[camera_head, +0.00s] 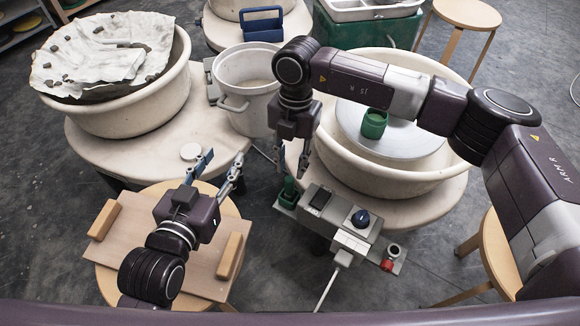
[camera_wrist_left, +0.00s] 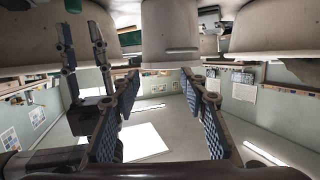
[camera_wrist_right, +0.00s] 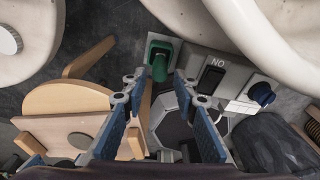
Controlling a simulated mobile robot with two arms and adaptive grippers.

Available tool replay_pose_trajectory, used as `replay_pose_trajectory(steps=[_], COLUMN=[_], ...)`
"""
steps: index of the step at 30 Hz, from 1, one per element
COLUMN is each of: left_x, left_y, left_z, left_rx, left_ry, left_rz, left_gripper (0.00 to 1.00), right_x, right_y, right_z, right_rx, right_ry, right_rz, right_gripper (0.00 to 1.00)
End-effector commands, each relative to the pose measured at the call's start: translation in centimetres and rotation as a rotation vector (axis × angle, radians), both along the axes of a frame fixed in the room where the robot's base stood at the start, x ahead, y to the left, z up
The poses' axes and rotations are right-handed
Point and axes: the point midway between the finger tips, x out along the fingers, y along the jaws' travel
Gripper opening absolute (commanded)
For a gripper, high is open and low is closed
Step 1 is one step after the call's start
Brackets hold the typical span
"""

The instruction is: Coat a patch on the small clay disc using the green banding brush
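A small pale disc (camera_head: 190,152), likely the clay disc, lies on the left wheel table near its front edge; it also shows in the right wrist view (camera_wrist_right: 9,40). A green upright piece (camera_head: 289,187), likely the banding brush, stands at the left end of the grey control panel; it shows in the right wrist view (camera_wrist_right: 158,54). My right gripper (camera_head: 293,168) is open and empty above it, fingers pointing down, the green piece just beyond the fingertips. My left gripper (camera_head: 221,160) is open and empty in front of the pale disc. I cannot see bristles.
A green cup (camera_head: 374,124) stands on the right wheel head. A grey bucket (camera_head: 246,85) stands between the wheels. The left basin (camera_head: 165,110) holds a draped cloth. The panel (camera_head: 335,215) carries a blue knob (camera_head: 360,217) and a red button (camera_head: 387,265). A stool with a board (camera_head: 165,235) is below my left gripper.

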Motion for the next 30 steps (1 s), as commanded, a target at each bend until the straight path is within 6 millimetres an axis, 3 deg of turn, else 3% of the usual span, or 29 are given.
replay_pose_trajectory(steps=[9, 16, 22, 30], left_x=[1.1, 1.1, 1.0, 0.9], left_y=[-1.0, -1.4, -1.5, -1.5], left_z=[5.0, 8.4, 9.7, 9.8], left_rx=[-0.058, -0.096, -0.110, -0.111], left_ry=[-0.232, -0.379, -0.430, -0.435], left_rz=[-0.016, -0.024, -0.027, -0.027], left_gripper=[0.40, 0.40, 0.40, 0.40], right_x=[-0.6, -0.8, -0.9, -0.9], right_y=[0.3, 0.4, 0.4, 0.4], right_z=[-4.2, -6.4, -7.1, -7.1], right_rx=[0.003, 0.004, 0.004, 0.004], right_ry=[0.004, 0.004, 0.003, 0.003], right_rz=[0.001, 0.001, 0.001, 0.001], right_gripper=[0.27, 0.27, 0.27, 0.26])
